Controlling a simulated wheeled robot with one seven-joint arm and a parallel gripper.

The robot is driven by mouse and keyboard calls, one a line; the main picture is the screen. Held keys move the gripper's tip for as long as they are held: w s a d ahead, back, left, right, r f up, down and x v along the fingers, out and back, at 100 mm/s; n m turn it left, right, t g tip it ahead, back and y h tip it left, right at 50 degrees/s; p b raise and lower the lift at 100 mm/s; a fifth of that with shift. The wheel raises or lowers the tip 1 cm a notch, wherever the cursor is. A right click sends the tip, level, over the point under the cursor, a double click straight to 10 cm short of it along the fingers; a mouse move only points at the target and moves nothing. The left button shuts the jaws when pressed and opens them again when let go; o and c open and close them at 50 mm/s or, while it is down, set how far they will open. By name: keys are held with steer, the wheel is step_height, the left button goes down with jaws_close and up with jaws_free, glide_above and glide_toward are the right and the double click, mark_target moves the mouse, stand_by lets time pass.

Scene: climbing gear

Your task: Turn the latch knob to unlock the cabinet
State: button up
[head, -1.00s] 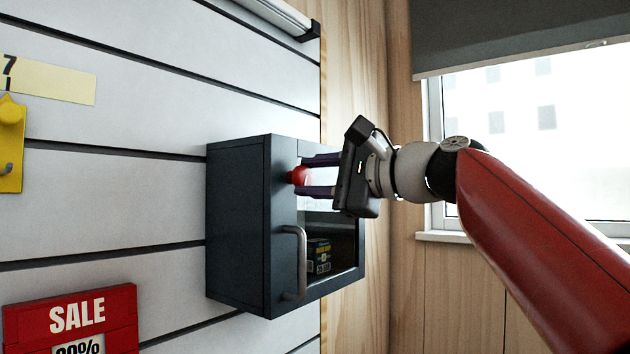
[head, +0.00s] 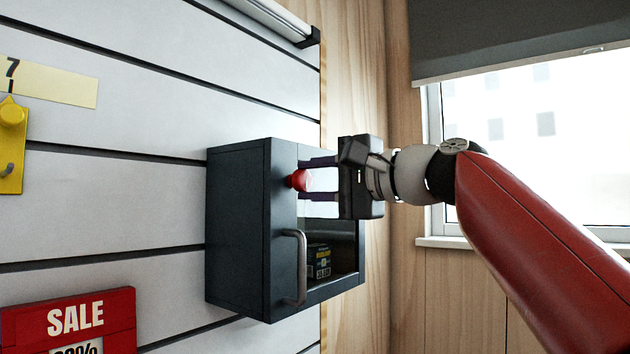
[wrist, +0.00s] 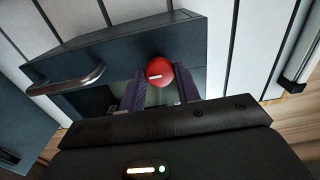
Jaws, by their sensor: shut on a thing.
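The dark cabinet (head: 235,230) hangs on the slatted wall with its glazed door closed. The red latch knob (head: 300,180) sits on the upper part of the door frame, above the grey bar handle (head: 297,265). My gripper (head: 308,180) reaches in from the right, its two purple fingers one above and one below the knob. In the wrist view the knob (wrist: 160,72) is between the fingertips, with a short white mark on its face; my gripper (wrist: 160,90) is shut on it.
A small dark box (head: 319,262) stands inside the cabinet behind the glass. A red sale sign (head: 75,315) and a yellow hook plate (head: 11,145) are on the wall at left. A window (head: 530,130) is at right.

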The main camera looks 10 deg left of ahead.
steer(key=o, duration=1)
steer(key=shift+c, duration=0.2)
steer(key=b+v, duration=0.2)
steer(key=v, duration=0.5)
steer(key=shift+s+d, duration=0.15)
steer(key=shift+d, duration=0.2)
